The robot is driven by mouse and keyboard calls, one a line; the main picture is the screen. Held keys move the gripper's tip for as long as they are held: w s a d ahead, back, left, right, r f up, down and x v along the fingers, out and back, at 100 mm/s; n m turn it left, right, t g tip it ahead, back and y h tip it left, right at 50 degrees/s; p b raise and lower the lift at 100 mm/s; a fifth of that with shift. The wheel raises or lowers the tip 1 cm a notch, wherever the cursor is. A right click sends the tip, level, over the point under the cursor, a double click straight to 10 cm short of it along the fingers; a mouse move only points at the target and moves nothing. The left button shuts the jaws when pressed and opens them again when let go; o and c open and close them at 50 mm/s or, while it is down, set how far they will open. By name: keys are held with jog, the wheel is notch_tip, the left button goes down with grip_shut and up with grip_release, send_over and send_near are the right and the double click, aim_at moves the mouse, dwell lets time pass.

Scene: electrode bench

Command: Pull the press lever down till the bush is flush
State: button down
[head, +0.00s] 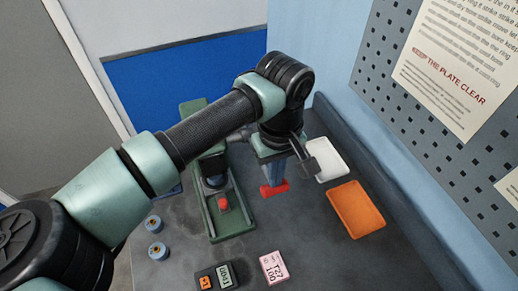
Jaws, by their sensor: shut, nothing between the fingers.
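The press (228,219) is a green frame on the bench, left of the middle. A dark round part stands inside it, and a red knob-like piece (224,203) shows near its front; I cannot tell for sure that this is the lever's end. My arm crosses in front of the press and hides part of it. My gripper (274,189), with red fingertips, points down to the right of the press, apart from the red piece. It is shut and empty. The bush in the press cannot be made out, nor how far it sits in.
Two blue-grey round pieces with copper centres (153,224) stand left of the press. A white tray (326,161) and an orange tray (355,209) lie at right. A pink card (274,268) and a dark device with a display (226,276) lie in front. A pegboard wall bounds the right.

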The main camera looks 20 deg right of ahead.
jog(key=shift+f+b, duration=0.65)
jog(key=shift+f, duration=0.25)
jog(key=shift+f+b, duration=0.75)
jog(key=shift+b, duration=0.25)
jog(key=shift+w+f+b, duration=0.1)
jog(key=shift+f+b, duration=0.55)
jog(key=shift+f, duration=0.1)
jog(key=shift+w+f+b, duration=0.2)
jog(key=shift+f+b, duration=0.5)
jog(key=shift+b, duration=0.1)
jog(key=shift+w+f+b, duration=0.15)
jog(key=shift+f+b, duration=0.55)
jog(key=shift+b, duration=0.1)
jog(key=shift+f, duration=0.15)
